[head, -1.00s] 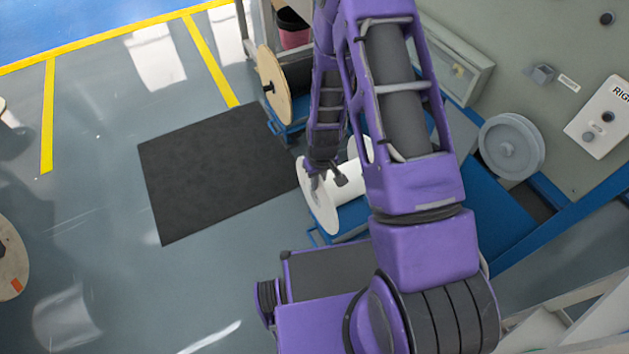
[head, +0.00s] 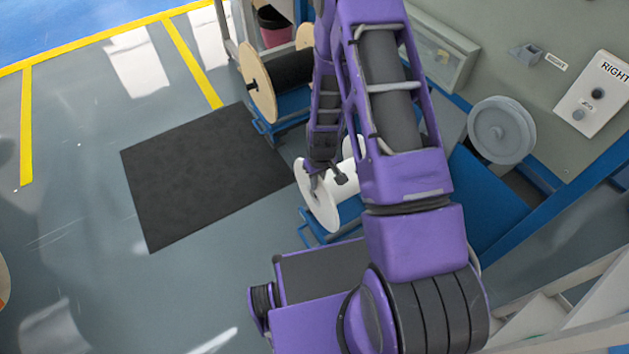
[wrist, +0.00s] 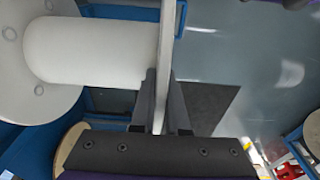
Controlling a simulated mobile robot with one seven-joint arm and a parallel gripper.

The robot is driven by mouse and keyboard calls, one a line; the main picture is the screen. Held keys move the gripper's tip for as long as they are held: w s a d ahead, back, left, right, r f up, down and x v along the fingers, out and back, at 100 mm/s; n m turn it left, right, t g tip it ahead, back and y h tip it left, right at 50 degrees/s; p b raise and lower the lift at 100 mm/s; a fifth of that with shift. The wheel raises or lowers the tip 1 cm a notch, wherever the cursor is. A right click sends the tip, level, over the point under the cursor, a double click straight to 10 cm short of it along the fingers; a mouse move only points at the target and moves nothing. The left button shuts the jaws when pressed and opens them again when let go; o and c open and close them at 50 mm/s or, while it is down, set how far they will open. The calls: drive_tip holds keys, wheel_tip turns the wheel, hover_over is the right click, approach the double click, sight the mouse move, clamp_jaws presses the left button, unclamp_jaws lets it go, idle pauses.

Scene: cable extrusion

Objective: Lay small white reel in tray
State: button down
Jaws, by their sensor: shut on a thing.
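The small white reel (head: 349,208) hangs at or sits over a blue frame in the middle of the head view, with its barrel on its side. My gripper (head: 328,181) is shut on the rim of its near-left flange. In the wrist view, the flange (wrist: 166,45) is seen edge-on between my fingers (wrist: 161,108), and the white barrel (wrist: 90,50) runs left to the other flange. A blue tray-like frame (head: 318,232) shows below the reel; whether the reel touches it I cannot tell. My arm hides part of the reel and frame.
A wooden-flanged reel with dark cable (head: 259,87) stands on a blue stand beyond. A flat blue surface (head: 488,205) lies right of my arm. A dark mat (head: 205,175) and open floor lie left.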

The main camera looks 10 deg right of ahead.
sight(317, 202)
drive_tip(key=shift+w+d+f+b, duration=0.1)
drive_tip(key=shift+f+b, duration=2.45)
drive_tip(key=shift+f, duration=1.8)
drive_tip(key=c, duration=0.8)
unclamp_jaws()
drive_tip(key=shift+c, duration=0.2)
drive_tip(key=shift+f, duration=0.1)
drive_tip(key=r+p, duration=0.1)
drive_tip(key=r, duration=0.5)
drive_tip(key=s+r+p, duration=0.1)
drive_tip(key=r, duration=0.4)
drive_tip(key=s+r, duration=0.1)
drive_tip(key=r, duration=0.5)
drive_tip(key=shift+d+r+p, duration=0.3)
drive_tip(key=shift+p, duration=0.1)
drive_tip(key=shift+w, duration=0.1)
